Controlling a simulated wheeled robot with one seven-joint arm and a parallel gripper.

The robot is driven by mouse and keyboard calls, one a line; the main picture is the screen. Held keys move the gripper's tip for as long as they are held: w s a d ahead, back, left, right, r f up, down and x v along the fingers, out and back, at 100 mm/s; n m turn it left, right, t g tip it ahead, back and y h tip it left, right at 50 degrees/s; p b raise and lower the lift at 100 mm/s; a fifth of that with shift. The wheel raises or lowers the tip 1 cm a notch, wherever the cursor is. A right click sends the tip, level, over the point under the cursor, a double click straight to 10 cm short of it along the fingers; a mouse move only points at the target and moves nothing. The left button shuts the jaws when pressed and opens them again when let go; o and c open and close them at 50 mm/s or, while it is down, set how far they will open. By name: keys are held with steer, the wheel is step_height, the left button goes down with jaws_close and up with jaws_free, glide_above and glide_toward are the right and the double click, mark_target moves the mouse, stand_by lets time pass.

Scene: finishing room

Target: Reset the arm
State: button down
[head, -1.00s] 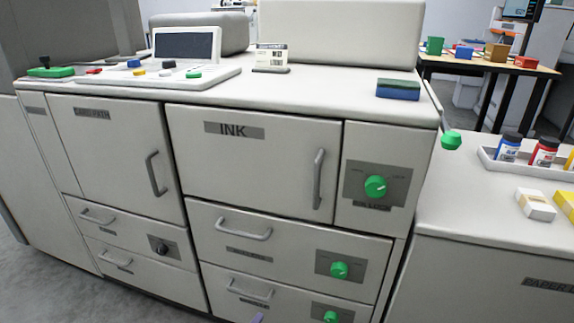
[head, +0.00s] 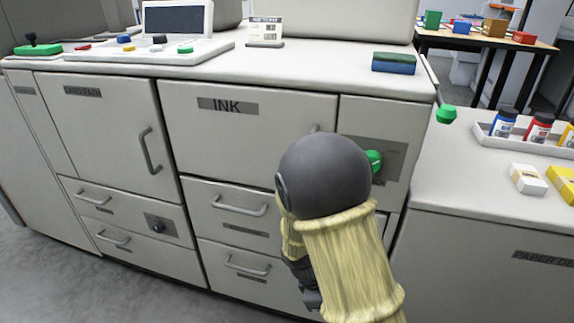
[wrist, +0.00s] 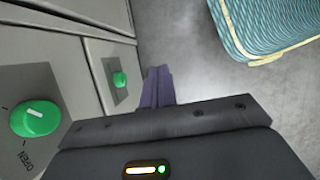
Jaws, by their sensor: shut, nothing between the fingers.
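My gripper (wrist: 158,88) shows in the wrist view with its purple fingers shut together and nothing between them. It points past the cabinet front towards the grey floor, apart from the knobs. In the head view my arm (head: 345,250), with a dark rounded joint and pale yellow sleeve, rises in front of the ink cabinet. It hides part of the right-hand drawers and the ink door's handle. I cannot make out the fingertips in the head view.
A green knob (wrist: 36,118) marked OPEN and another green knob (wrist: 120,79) stick out close to my gripper. A teal ribbed thing (wrist: 265,25) with a yellow edge is at upper right. The ink door (head: 245,135) looks closed. Bare floor (head: 110,290) lies at lower left.

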steer(key=s+d+r+m+t+y, duration=0.2)
steer(key=s+d+r+m, duration=0.1)
steer(key=r+m, duration=0.4)
steer(key=s+d+r+m+t+y, duration=0.1)
steer(key=s+d+r+m+y, duration=0.2)
steer(key=m, duration=0.5)
step_height(320, 180, up, 38)
steer(key=w+a+p, duration=0.1)
steer(key=p, duration=3.6)
steer(key=c, duration=2.2)
jaws_free()
steer(key=shift+w, duration=0.15)
